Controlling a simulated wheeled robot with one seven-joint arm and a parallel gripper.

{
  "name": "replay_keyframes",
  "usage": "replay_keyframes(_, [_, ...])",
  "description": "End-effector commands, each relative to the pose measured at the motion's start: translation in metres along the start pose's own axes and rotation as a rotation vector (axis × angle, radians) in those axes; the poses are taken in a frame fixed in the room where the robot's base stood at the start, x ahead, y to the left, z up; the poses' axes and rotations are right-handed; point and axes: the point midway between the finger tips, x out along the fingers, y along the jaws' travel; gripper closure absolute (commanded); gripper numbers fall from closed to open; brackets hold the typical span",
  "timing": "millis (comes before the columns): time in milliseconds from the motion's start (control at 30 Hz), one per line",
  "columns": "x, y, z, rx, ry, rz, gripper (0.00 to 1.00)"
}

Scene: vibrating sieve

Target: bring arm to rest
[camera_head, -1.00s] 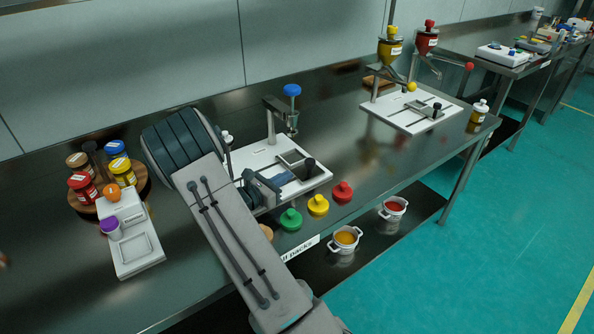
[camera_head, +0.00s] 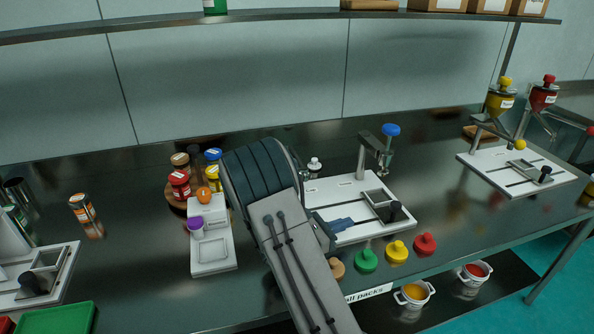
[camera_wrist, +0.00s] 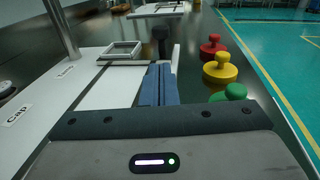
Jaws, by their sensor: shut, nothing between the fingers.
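My gripper (camera_head: 334,225) is at the left front part of a white press station (camera_head: 335,190) on the dark counter, with my arm reaching up from the bottom of the head view. In the wrist view, the blue-grey fingers (camera_wrist: 157,86) are together with nothing between them. They point along the white base, over or just above it; contact cannot be told. The station carries a square frame (camera_wrist: 122,51), a dark knob (camera_head: 396,211) and a post with a blue ball handle (camera_head: 390,130). My arm hides part of the station's left side.
Green (camera_head: 366,260), yellow (camera_head: 397,252) and red (camera_head: 425,244) knobbed pieces stand along the counter's front edge. A white device (camera_head: 212,250) and a round rack of jars (camera_head: 180,184) stand left of my arm. A shelf (camera_head: 260,17) runs above. Pots (camera_head: 414,294) sit below the counter.

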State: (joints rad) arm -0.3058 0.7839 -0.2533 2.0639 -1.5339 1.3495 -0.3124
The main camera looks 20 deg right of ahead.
Motion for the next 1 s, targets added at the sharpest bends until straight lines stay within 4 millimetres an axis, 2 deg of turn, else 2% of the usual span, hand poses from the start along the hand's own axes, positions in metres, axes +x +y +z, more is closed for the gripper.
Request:
replay_keyframes(133, [0.0,-0.004,0.005,0.021,0.016,-0.018,1.0])
replay_keyframes(233, [0.0,-0.017,0.017,0.079,0.062,-0.069,1.0])
replay_keyframes(467, [-0.014,-0.073,0.054,0.342,0.278,-0.296,1.0])
replay_keyframes(700, [-0.049,-0.125,0.084,0.646,0.521,-0.533,1.0])
replay_keyframes(1000, [-0.11,-0.17,0.119,1.027,0.82,-0.8,1.0])
